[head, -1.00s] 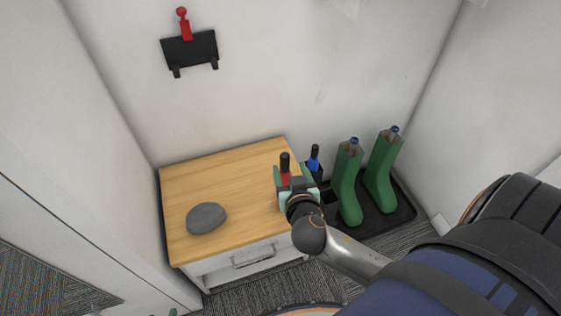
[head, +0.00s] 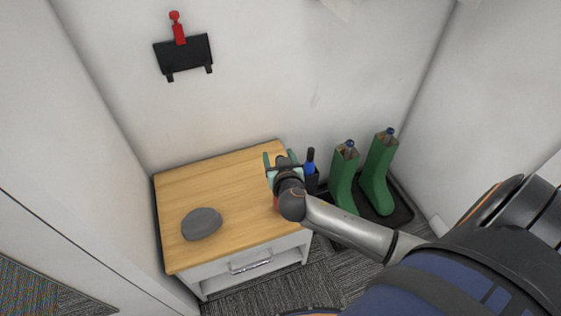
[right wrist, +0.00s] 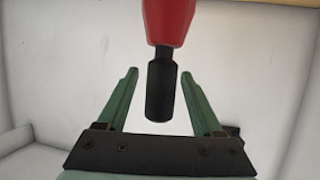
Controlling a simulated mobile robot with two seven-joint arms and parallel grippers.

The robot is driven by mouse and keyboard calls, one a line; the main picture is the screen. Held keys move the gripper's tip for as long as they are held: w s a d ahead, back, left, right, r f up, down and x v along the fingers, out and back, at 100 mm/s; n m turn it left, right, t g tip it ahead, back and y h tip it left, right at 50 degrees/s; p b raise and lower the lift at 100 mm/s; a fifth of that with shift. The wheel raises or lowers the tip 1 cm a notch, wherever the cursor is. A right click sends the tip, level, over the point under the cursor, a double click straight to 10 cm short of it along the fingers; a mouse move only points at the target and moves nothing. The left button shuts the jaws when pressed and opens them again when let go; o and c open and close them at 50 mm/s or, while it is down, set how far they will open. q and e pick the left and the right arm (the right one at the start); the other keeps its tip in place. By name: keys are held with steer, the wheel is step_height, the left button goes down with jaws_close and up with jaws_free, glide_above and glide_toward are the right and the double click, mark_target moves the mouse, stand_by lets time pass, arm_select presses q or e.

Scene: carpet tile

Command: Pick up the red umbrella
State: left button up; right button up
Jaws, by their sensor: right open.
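The red umbrella (right wrist: 168,22) shows in the right wrist view, with its red body at the top edge and its black handle (right wrist: 161,88) pointing down the picture. My right gripper (right wrist: 160,75) is open, with one green finger on each side of the handle and gaps visible on both sides. In the head view my right gripper (head: 280,161) is over the right edge of the wooden cabinet top and hides most or all of the umbrella. My left gripper is not in view.
The wooden-topped cabinet (head: 215,185) bears a grey stone (head: 201,224). A blue umbrella (head: 309,163) stands just right of my gripper. Green boots (head: 381,175) stand on a black tray (head: 402,213). A black wall holder (head: 184,56) with a red item hangs above.

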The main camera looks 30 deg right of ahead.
jaws_close()
stand_by(0.4)
stand_by(0.9)
